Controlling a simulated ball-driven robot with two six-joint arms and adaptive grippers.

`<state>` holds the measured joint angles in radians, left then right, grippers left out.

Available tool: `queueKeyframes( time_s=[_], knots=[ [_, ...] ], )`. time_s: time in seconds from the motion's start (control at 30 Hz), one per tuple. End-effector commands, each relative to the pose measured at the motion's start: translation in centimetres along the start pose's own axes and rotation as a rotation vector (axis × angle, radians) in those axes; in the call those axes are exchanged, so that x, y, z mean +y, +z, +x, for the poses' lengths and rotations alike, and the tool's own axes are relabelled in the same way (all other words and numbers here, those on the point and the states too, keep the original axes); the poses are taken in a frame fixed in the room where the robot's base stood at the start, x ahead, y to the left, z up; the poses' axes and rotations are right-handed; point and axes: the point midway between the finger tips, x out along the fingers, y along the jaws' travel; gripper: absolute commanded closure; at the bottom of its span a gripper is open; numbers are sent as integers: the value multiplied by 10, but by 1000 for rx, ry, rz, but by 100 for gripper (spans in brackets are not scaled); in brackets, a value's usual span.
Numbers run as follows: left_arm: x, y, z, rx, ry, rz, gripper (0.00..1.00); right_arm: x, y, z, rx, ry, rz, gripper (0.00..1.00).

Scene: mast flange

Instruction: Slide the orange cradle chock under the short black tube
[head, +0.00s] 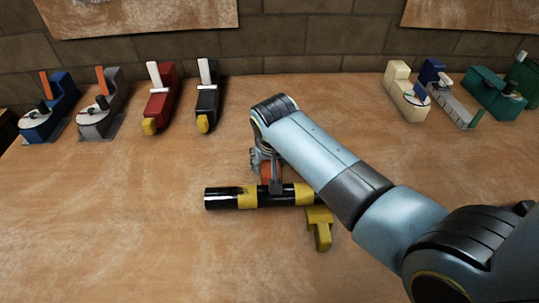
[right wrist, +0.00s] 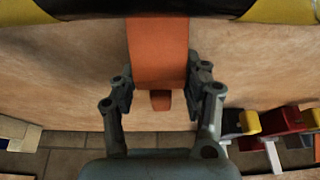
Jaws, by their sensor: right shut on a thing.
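The short black tube (head: 222,198) with yellow bands lies across the middle of the table in the head view. It fills the top edge of the right wrist view (right wrist: 110,7). The orange cradle chock (head: 266,170) is just behind the tube, mostly hidden by my right gripper. In the right wrist view the chock (right wrist: 158,45) reaches up to the tube's edge; I cannot tell whether they touch. My right gripper (right wrist: 160,90) is shut on the chock, one finger on each side. My left gripper is not in view.
A yellow chock (head: 322,232) sits at the tube's right end. Blue, grey, red (head: 160,97) and black (head: 207,95) tools stand at the back left. A cream block (head: 405,92) and green tools (head: 494,93) stand at the back right. The front left table is clear.

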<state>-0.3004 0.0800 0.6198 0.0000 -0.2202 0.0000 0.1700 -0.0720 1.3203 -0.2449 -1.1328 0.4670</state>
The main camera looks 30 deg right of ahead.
Motion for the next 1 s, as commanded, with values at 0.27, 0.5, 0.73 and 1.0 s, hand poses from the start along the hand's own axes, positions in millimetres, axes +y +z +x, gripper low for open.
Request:
queueKeyframes(
  time_s=[0.27,0.5,0.73,1.0],
  knots=[
    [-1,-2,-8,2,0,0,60,-1,7,-5,0,-1,0,88],
    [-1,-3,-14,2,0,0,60,-1,14,-8,0,-1,1,88],
    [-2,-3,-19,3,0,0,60,-1,20,-10,1,-1,0,88],
    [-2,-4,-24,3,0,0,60,-2,26,-13,1,0,0,88]
  ],
)
